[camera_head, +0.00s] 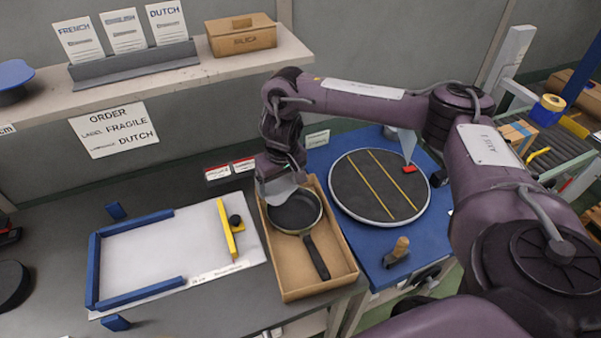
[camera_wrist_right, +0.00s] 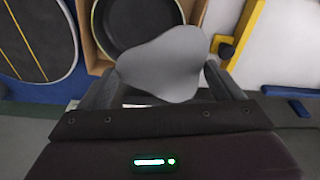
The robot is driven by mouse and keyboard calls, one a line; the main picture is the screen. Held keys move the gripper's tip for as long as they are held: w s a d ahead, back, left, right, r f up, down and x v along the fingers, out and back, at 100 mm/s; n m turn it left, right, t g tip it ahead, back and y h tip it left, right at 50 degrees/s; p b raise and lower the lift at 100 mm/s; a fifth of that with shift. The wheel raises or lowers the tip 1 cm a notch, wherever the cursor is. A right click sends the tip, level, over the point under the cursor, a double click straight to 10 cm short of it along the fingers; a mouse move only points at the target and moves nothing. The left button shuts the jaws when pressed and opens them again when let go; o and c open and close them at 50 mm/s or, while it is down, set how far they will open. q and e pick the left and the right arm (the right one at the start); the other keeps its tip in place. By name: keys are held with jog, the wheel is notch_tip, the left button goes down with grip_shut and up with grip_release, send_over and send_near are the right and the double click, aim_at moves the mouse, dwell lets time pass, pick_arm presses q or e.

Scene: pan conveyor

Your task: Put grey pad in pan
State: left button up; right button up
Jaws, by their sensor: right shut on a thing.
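A black frying pan (camera_head: 295,210) lies in an open cardboard box (camera_head: 334,262), its handle pointing toward the front. My right gripper (camera_head: 276,180) is above the pan's back left rim. It is shut on a thin grey pad (camera_head: 278,192), which hangs over the pan's left edge in the head view. In the right wrist view, the grey pad (camera_wrist_right: 165,65) sits between the two fingers (camera_wrist_right: 162,88) and overlaps part of the pan (camera_wrist_right: 125,22). I cannot tell whether the pad touches the pan. My left gripper is not in view.
A round black turntable (camera_head: 355,190) with yellow lines stands on a blue table to the right. A white sheet (camera_head: 165,255) with blue rails and a yellow bar (camera_head: 226,228) lies to the left. A shelf (camera_head: 130,82) with label cards and a small carton (camera_head: 241,36) runs behind.

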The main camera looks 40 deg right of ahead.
jog(key=d+f, duration=0.1)
jog(key=d, duration=0.1)
jog(key=d+f, duration=0.1)
jog(key=shift+s+d+f, duration=0.15)
jog(key=shift+d+f, duration=0.15)
jog(key=shift+d, duration=0.1)
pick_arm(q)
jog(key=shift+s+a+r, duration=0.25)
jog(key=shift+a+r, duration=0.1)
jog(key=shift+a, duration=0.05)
pick_arm(e)
jog(key=shift+d+f, duration=0.3)
jog(key=shift+r+p, duration=0.15)
jog(key=shift+p, duration=0.5)
jog(key=shift+f+m, duration=0.2)
jog(key=shift+m, duration=0.1)
notch_tip(320, 180, down, 5)
jog(key=shift+f+b, duration=0.15)
jog(key=shift+b, duration=0.9)
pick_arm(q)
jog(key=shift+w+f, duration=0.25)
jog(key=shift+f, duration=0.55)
pick_arm(e)
jog(key=shift+f, duration=0.8)
